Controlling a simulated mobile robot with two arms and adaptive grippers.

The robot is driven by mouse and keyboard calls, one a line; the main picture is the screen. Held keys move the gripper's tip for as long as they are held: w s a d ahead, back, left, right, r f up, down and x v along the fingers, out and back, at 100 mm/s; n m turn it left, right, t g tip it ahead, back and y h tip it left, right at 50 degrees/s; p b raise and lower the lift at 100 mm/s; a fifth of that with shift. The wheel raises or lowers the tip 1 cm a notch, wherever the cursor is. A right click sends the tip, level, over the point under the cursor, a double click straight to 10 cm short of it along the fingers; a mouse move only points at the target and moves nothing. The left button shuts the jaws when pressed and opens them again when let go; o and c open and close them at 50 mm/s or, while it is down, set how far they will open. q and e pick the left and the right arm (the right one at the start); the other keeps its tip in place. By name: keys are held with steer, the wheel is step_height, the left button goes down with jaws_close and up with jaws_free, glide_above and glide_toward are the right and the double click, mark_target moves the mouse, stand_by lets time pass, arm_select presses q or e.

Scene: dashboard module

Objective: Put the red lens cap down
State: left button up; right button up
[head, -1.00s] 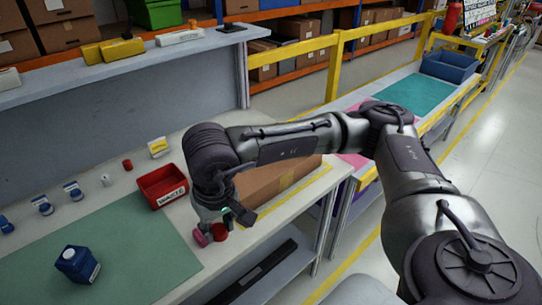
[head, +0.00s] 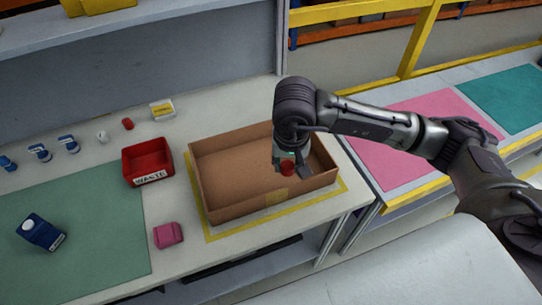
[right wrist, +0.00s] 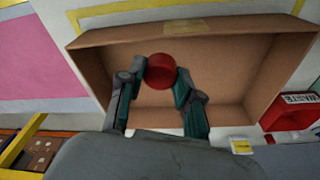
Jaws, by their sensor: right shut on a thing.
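The red lens cap (head: 287,168) is a small round red piece held between the fingertips of my right gripper (head: 291,170). The gripper is shut on it, over the right part of an open brown cardboard box (head: 228,208). In the right wrist view the red cap (right wrist: 160,70) shows between the two fingers of the right gripper (right wrist: 161,76), with the brown box's inside (right wrist: 225,65) behind it. I cannot tell how high the cap is above the box floor. My left gripper is not in view.
A red waste bin (head: 148,163) stands left of the box, and a pink block (head: 168,235) lies in front of it. Several small items stand behind. Yellow tape (head: 212,233) edges the box.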

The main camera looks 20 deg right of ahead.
steer(key=w+a+f+p, duration=0.1)
steer(key=w+f, duration=0.1)
steer(key=w, duration=0.1)
steer(key=w+a+f, duration=0.1)
steer(key=w, duration=0.2)
steer(key=w+a+f+p, duration=0.1)
steer(key=w+f, duration=0.1)
steer(key=w, duration=0.1)
steer(key=shift+a+f+p, duration=0.3)
steer(key=shift+f, duration=0.05)
steer(key=shift+w+f, duration=0.1)
steer(key=shift+f, duration=0.05)
steer(key=shift+a+f+p, duration=0.1)
steer(key=shift+f+p, duration=0.2)
steer(key=shift+f, duration=0.05)
step_height(320, 180, down, 2)
steer(key=shift+f+p, duration=0.2)
steer(key=shift+p, duration=0.3)
steer(key=shift+f, duration=0.4)
